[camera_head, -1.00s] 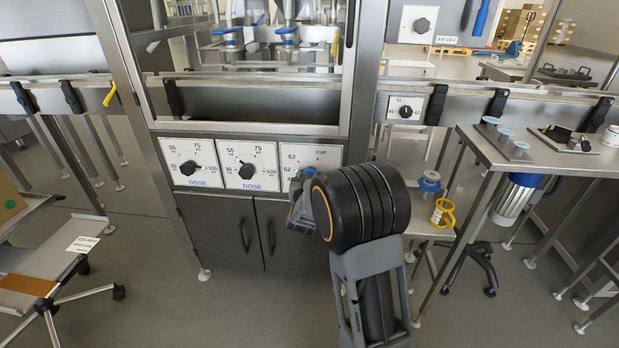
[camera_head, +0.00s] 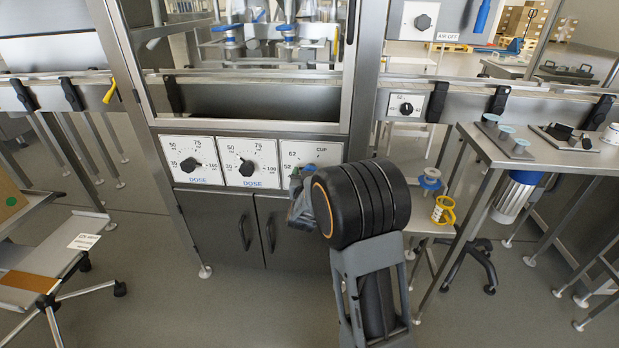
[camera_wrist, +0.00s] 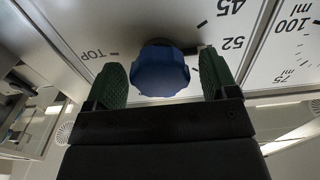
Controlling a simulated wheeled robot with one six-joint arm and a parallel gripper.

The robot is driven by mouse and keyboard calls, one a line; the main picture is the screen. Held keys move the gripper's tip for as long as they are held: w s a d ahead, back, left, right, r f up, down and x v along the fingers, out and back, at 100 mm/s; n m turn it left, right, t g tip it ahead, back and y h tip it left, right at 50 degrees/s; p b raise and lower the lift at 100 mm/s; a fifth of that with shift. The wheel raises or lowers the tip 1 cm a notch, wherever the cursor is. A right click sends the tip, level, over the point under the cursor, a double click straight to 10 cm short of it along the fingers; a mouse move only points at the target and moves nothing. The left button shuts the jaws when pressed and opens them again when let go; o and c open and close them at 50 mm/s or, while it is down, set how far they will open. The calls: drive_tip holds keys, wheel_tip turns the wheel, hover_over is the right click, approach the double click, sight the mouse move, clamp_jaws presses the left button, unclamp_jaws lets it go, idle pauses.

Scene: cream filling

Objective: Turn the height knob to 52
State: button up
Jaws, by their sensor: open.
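A blue knob (camera_wrist: 160,72) sits on a white scale panel in the wrist view, with the marks 45 and 52 to its right.
Two dose panels with black knobs (camera_head: 188,165) (camera_head: 246,168) stand left of the third panel. A small 62-marked panel with a black knob (camera_head: 406,108) is on the conveyor at right. Cabinet doors (camera_head: 235,228) lie below. A steel table (camera_head: 490,150) stands at right.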

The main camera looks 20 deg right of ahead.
drive_tip(key=p+v, duration=0.2)
drive_tip(key=v, duration=1.2)
drive_tip(key=shift+r, duration=0.1)
drive_tip(key=s+a+r+n+g+y+p, duration=0.1)
drive_tip(key=a+r+n+g+y+p, duration=0.2)
drive_tip(key=r+p, duration=0.6)
drive_tip(key=s+a+r+n+g+y+p, duration=0.1)
drive_tip(key=a+r+y+p, duration=0.3)
drive_tip(key=r+y+p, duration=0.35)
drive_tip(key=s+d+r+n+g+h+p, duration=0.1)
drive_tip(key=s+r+n+g+p, duration=0.1)
drive_tip(key=s+r+g+p, duration=0.6)
drive_tip(key=s+r+p, duration=0.4)
drive_tip(key=s+r, duration=0.2)
drive_tip(key=s, duration=0.1)
drive_tip(key=shift+s+d+r+h+p, duration=0.2)
drive_tip(key=shift+d+h+p, duration=0.05)
drive_tip(key=shift+h+p, duration=0.1)
drive_tip(key=shift+c, duration=0.4)
